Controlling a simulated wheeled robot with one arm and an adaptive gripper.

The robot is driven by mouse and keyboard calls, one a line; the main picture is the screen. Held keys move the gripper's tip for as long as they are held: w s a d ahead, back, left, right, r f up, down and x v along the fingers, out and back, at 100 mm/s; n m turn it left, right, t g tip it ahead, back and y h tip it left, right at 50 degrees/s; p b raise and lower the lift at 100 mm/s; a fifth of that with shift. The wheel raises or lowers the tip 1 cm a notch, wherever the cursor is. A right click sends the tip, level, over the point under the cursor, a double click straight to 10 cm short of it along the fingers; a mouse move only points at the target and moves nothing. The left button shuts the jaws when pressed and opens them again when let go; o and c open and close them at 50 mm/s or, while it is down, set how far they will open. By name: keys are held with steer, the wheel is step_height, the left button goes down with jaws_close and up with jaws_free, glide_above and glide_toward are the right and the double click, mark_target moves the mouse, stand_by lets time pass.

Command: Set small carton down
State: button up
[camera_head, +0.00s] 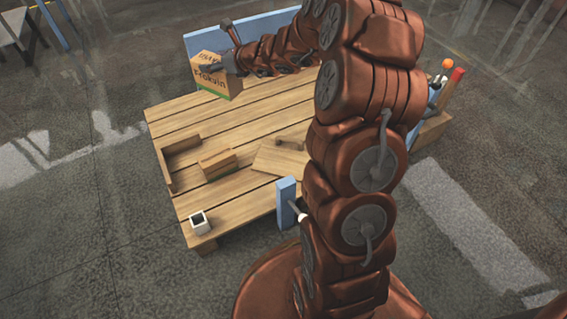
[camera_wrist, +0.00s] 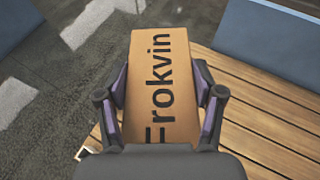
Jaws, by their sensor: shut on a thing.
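A small brown cardboard carton (camera_head: 214,76) with dark lettering is at the far left corner of the slatted wooden table (camera_head: 195,117). In the wrist view the carton (camera_wrist: 163,78) shows the word "Frokvin" and sits between the two fingers. My gripper (camera_wrist: 161,95) is shut on it, one finger on each side. In the head view my gripper (camera_head: 220,65) reaches the carton from the right. I cannot tell whether the carton's underside touches the table. The table also shows in the wrist view (camera_wrist: 262,100), to the right of the carton.
A blue panel (camera_head: 245,30) stands along the table's far edge. A small wooden block (camera_head: 217,164), an angled wooden piece (camera_head: 180,152), a flat board (camera_head: 278,160) and a white cup-like box (camera_head: 199,222) are on the near part. The table's middle is clear.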

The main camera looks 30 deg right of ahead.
steer(key=s+d+f+n+y, duration=0.1)
steer(key=d+f+y, duration=0.1)
steer(key=d+f, duration=0.85)
steer(key=s+d+f+n+g+y, duration=0.1)
steer(key=s+d+f, duration=0.2)
steer(key=s+f, duration=0.35)
steer(key=s+d+f+n+g, duration=0.15)
steer(key=s+f, duration=0.25)
steer(key=f, duration=0.6)
step_height(320, 180, down, 10)
steer(key=b, duration=0.3)
steer(key=shift+d+t, duration=0.35)
steer(key=shift+d, duration=0.05)
steer(key=shift+f, duration=0.2)
steer(key=o, duration=1.6)
steer(key=shift+c, duration=0.2)
steer(key=shift+s+r, duration=0.1)
